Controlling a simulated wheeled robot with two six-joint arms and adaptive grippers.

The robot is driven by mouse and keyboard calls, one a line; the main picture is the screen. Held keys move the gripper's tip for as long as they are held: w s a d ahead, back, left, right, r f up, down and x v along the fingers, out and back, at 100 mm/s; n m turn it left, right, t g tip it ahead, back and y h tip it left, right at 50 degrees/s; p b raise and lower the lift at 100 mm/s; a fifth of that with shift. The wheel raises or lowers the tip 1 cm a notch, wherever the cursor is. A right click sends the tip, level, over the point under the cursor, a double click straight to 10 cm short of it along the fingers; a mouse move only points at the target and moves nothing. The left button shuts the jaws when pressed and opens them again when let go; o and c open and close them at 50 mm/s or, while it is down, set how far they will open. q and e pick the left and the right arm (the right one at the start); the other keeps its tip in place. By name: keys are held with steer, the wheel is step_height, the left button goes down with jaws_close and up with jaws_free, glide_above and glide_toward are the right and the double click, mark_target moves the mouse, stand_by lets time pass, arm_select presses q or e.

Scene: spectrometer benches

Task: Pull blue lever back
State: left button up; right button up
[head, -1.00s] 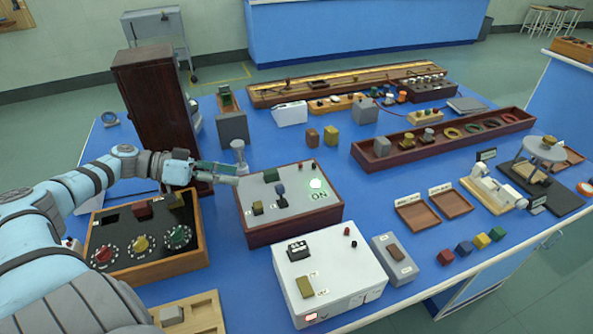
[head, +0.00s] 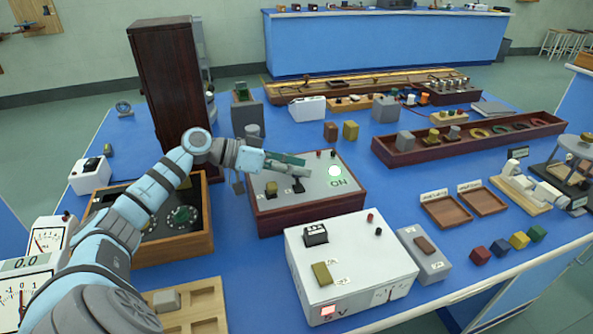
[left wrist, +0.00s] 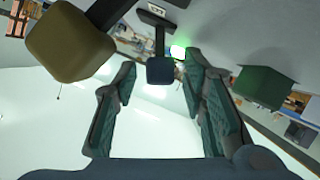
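The wooden lever box (head: 318,206) has a grey top with a lit round lamp and the word ON. Its blue lever shows in the left wrist view as a dark blue knob (left wrist: 160,70) on a dark stem, between my open left fingertips. Contact cannot be told. In the head view the fingers largely cover the blue knob. A yellow lever (head: 271,188) stands to its left, and its knob is large in the left wrist view (left wrist: 70,40). A green lever (left wrist: 262,87) is on the other side. My left gripper (head: 304,166) is open over the box top. My right gripper is out of view.
A white supply box (head: 345,262) with a yellow knob stands in front of the lever box. A dial panel (head: 165,252) lies under my left arm. A tall dark cabinet (head: 165,80) stands behind the arm.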

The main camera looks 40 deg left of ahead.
arm_select(q)
steer(key=shift+c, duration=0.5)
jaws_close()
